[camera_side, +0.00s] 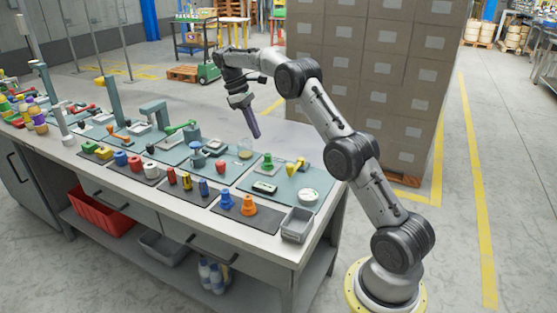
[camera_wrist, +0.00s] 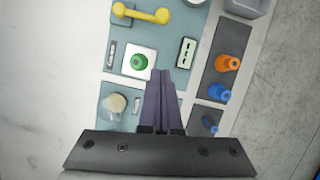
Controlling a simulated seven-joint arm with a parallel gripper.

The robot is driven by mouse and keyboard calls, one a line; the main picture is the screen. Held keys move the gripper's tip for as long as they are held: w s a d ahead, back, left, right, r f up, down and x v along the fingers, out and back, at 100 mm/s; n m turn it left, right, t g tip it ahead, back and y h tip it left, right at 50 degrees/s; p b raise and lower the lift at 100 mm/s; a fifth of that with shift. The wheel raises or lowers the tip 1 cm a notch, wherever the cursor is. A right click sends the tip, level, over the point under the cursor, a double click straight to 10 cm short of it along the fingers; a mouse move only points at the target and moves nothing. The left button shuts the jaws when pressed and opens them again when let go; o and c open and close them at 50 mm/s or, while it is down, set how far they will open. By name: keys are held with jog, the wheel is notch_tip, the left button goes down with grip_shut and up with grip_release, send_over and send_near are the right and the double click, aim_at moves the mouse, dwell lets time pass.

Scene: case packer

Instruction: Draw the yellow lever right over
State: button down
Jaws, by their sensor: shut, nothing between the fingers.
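The yellow lever (camera_side: 294,167) is at the far right end of the bench, on a grey-green panel (camera_side: 285,193). No contact with the lever shows.
Orange (camera_wrist: 227,63) and blue (camera_wrist: 219,93) pieces stand to the right. A grey bin (camera_side: 298,225) sits at the bench corner.

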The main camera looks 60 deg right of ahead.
jog(key=x, duration=0.9)
jog(key=shift+s+f, duration=0.15)
jog(key=shift+f, duration=0.2)
jog(key=shift+s+d, duration=0.2)
jog(key=shift+s, duration=0.85)
jog(key=shift+s+d, duration=0.1)
jog(key=shift+s, duration=0.8)
jog(key=shift+s, duration=0.1)
